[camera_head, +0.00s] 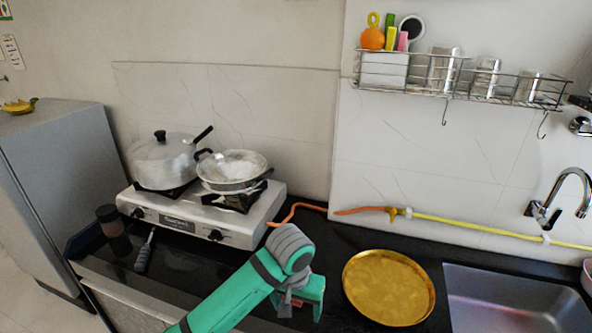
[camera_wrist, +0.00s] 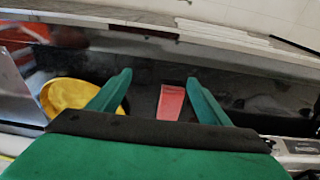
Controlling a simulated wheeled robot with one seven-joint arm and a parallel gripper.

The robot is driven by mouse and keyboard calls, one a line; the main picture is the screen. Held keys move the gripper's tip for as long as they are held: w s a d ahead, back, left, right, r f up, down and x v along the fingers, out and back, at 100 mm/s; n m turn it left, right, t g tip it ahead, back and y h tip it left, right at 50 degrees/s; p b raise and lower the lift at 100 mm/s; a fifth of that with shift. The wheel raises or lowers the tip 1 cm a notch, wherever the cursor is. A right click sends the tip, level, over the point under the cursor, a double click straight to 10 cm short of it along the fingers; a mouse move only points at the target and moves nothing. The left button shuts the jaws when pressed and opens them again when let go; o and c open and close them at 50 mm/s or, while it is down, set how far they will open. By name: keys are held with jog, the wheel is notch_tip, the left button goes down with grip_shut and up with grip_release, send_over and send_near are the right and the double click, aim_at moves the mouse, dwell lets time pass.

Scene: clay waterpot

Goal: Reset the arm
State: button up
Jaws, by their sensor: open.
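My gripper (camera_head: 303,297) is over the black counter, left of the round gold plate (camera_head: 388,288). My green arm reaches up to it from the bottom of the head view. In the wrist view, the two green fingers of my gripper (camera_wrist: 158,80) stand wide apart. A small red block-like thing (camera_wrist: 171,102) shows between them, and I cannot tell how far below the fingers it is. A yellow round shape, apparently the plate (camera_wrist: 64,96), is partly hidden behind the left finger in that view.
A stove (camera_head: 190,222) with a lidded pot (camera_head: 162,163) and a pan (camera_head: 232,170) stands at the back left. A metal sink (camera_head: 515,300) is at the right. A wire rack (camera_head: 490,90) hangs on the wall. A yellow hose (camera_head: 480,227) runs along the back.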

jog(key=w+d+r+n+t+h, duration=0.15)
jog(key=d+n+t+h, duration=0.55)
jog(key=d, duration=1.7)
jog(key=s+a+f+n+t+y, duration=0.1)
jog(key=s+a+f+t+y, duration=0.2)
jog(key=s+a+f, duration=0.45)
jog(key=s+a+f+n+t+y, duration=0.15)
jog(key=s+a+f+t, duration=0.3)
jog(key=s, duration=0.65)
jog(key=s+a+m+y, duration=0.1)
jog(key=s+a+m, duration=0.2)
jog(key=s+a, duration=0.3)
jog(key=s+a+r+m+y, duration=0.1)
jog(key=s+a, duration=0.4)
jog(key=s, duration=0.7)
jog(key=shift+s+a+r+m+g+y, duration=0.3)
jog(key=shift+m+y, duration=0.25)
jog(key=shift+m, duration=0.4)
jog(key=shift+f, duration=0.1)
